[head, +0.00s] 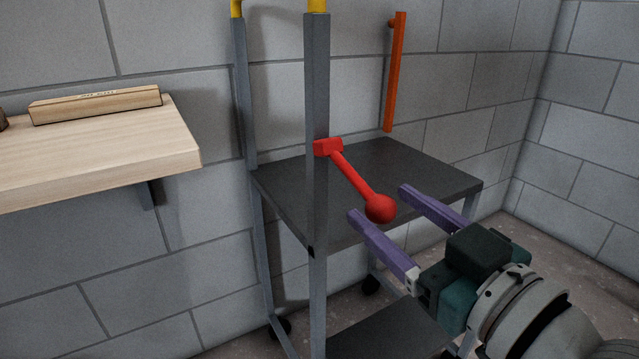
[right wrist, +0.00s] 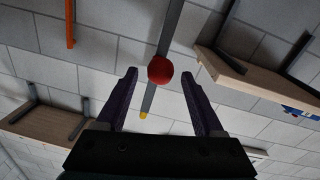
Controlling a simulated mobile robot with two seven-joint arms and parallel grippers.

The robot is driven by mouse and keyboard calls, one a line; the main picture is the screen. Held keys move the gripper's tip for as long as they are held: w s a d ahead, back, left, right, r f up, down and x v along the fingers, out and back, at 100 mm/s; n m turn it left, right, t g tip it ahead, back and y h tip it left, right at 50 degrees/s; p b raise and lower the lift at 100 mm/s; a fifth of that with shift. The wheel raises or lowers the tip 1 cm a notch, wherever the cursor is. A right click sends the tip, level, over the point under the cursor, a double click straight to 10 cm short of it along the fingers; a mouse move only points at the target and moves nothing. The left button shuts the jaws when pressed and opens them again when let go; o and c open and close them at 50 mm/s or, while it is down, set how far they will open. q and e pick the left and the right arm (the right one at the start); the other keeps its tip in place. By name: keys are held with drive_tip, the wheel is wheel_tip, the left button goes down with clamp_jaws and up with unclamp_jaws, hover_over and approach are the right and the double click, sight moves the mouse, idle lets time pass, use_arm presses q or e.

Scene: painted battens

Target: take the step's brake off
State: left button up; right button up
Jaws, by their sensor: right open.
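The step (head: 380,165) is a dark grey wheeled frame with flat treads and grey uprights. Its brake is a red lever (head: 355,175) on the near upright, slanting down to the right and ending in a red ball knob (head: 380,208). My right gripper (head: 380,202) is open, with its purple fingers pointing at the knob, one to either side of it in the picture. In the right wrist view the red knob (right wrist: 160,69) shows just beyond and between the fingertips, with no visible contact. My left gripper is not in view.
An orange bar (head: 394,72) stands upright behind the step. A wooden shelf (head: 150,150) on the left carries a wooden batten (head: 95,106). A lower tread (head: 385,325) is below. Block walls close in the back and right.

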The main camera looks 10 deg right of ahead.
sight(353, 178)
drive_tip(key=shift+b+x, duration=0.45)
drive_tip(key=shift+x, duration=1.85)
clamp_jaws()
